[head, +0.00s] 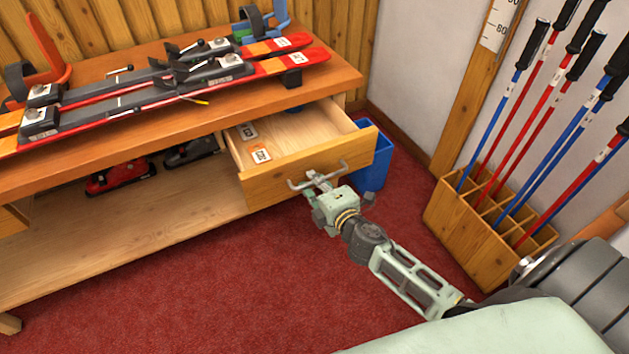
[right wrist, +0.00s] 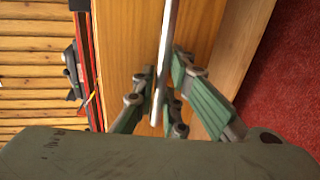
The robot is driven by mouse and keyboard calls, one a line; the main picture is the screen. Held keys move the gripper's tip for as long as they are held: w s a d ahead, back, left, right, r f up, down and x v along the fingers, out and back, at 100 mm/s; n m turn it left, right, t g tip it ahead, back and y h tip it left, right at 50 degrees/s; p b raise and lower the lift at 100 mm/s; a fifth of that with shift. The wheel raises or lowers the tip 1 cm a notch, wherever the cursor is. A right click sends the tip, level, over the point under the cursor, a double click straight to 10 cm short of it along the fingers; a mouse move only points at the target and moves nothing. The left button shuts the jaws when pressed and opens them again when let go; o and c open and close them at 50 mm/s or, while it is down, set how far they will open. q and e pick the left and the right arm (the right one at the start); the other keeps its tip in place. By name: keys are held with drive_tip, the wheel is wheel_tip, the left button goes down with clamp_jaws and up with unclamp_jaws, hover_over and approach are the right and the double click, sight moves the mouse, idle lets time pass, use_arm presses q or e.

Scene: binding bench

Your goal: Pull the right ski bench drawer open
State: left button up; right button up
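The right ski bench drawer (head: 318,175) stands pulled well out from under the right end of the bench top, with its inside showing. My right gripper (head: 318,183) is at this handle, reaching in from the lower right. In the right wrist view the handle bar (right wrist: 169,40) runs between the fingers of the gripper (right wrist: 163,90), which are closed around it. My left gripper is not in view.
The wooden bench (head: 335,78) carries a pair of red and black skis (head: 165,90). A blue bin (head: 372,172) is just behind the drawer. A pole rack (head: 460,235) stands at right. The red carpet in front is clear.

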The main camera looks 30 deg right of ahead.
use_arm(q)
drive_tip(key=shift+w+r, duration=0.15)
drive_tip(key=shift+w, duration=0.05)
use_arm(e)
drive_tip(key=shift+o, duration=0.2)
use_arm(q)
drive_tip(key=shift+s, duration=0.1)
use_arm(e)
drive_tip(key=v, duration=1.2)
